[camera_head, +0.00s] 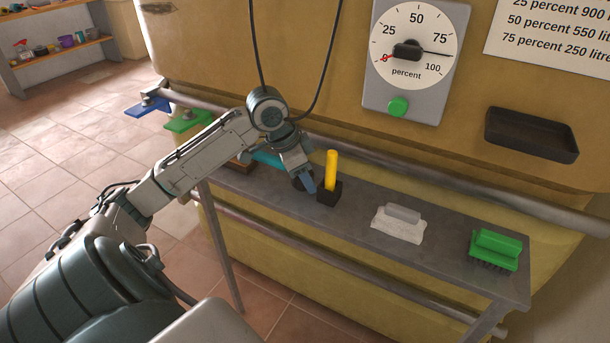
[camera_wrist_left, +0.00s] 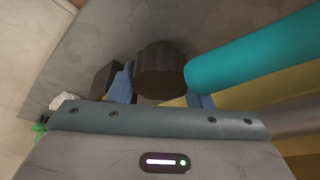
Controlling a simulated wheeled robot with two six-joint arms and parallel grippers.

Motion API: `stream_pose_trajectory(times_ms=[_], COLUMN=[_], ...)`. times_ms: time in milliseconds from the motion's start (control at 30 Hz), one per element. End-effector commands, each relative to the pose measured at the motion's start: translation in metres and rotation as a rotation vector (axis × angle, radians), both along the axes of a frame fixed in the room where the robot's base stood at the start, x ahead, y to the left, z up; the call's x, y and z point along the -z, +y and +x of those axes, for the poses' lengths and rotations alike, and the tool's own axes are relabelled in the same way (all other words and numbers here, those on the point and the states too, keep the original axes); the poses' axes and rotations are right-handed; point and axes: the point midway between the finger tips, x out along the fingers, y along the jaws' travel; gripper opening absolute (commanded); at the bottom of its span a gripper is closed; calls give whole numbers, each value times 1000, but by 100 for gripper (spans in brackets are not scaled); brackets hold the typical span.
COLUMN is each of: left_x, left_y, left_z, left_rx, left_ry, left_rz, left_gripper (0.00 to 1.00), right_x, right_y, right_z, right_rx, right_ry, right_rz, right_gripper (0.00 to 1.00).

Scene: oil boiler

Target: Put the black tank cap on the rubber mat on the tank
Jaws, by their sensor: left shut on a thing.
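The black tank cap (camera_wrist_left: 160,70) is a dark cylinder between the blue fingertips of my left gripper (camera_wrist_left: 160,85) in the left wrist view. In the head view my left gripper (camera_head: 306,182) is at the grey bench, shut on the cap, which shows only as a dark patch beside the fingers. I cannot tell whether the cap still touches the bench. The yellow tank (camera_head: 330,75) stands behind the bench. My right gripper is out of view.
On the bench (camera_head: 350,240), a yellow-handled black block (camera_head: 330,180) stands right beside my left gripper, with a teal cylinder (camera_head: 267,158) on its other side. Farther right are a white-grey block (camera_head: 399,222) and green brush (camera_head: 496,249). A black tray (camera_head: 530,135), gauge (camera_head: 412,55) and pipe are on the tank.

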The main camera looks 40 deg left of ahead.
Motion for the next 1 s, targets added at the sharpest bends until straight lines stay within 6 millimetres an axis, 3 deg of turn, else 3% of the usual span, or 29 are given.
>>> stream_pose_trajectory(times_ms=[200,233,300,667,1000], left_x=[2,2,2,-3,-48], left_y=[0,0,0,1,12], left_z=[0,0,0,0,-16], left_rx=[0,0,0,0,0], left_ry=[0,0,-1,-1,-2], left_rz=[-1,-1,-1,2,6], left_gripper=[20,47,55,55,55], right_x=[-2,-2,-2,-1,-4], right_y=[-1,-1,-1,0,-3], right_z=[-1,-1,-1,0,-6], right_rx=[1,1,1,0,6], right_ry=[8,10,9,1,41], right_rz=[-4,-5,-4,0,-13], right_gripper=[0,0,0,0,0])
